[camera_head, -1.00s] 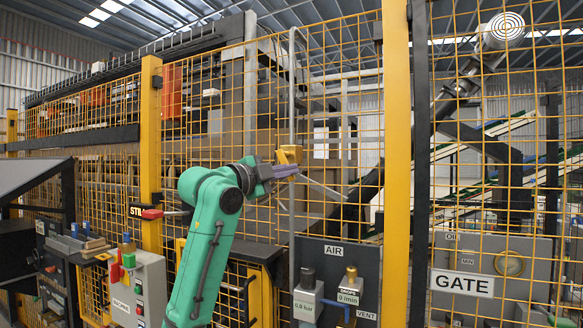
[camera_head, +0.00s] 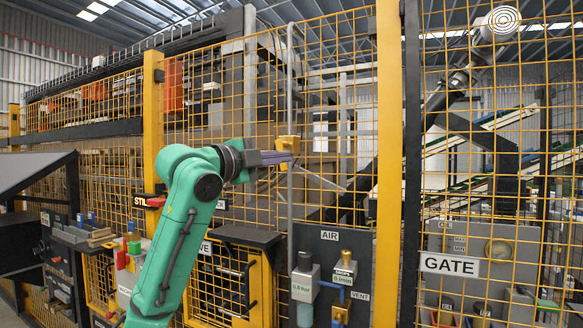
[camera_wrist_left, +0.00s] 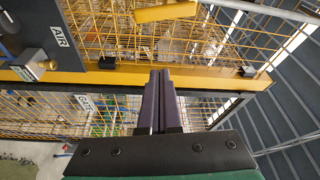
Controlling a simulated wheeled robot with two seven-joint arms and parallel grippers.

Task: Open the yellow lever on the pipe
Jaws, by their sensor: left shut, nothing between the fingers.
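The yellow lever (camera_head: 288,145) is a short yellow block on a thin grey vertical pipe (camera_head: 290,210) in front of the mesh fence.
A yellow mesh fence (camera_head: 340,130) with a thick yellow post (camera_head: 390,180) stands behind. A grey AIR panel (camera_head: 333,262) with valves is below right of the lever. A GATE sign (camera_head: 449,265) hangs at right. A dark shelf (camera_head: 242,236) juts out below my arm.

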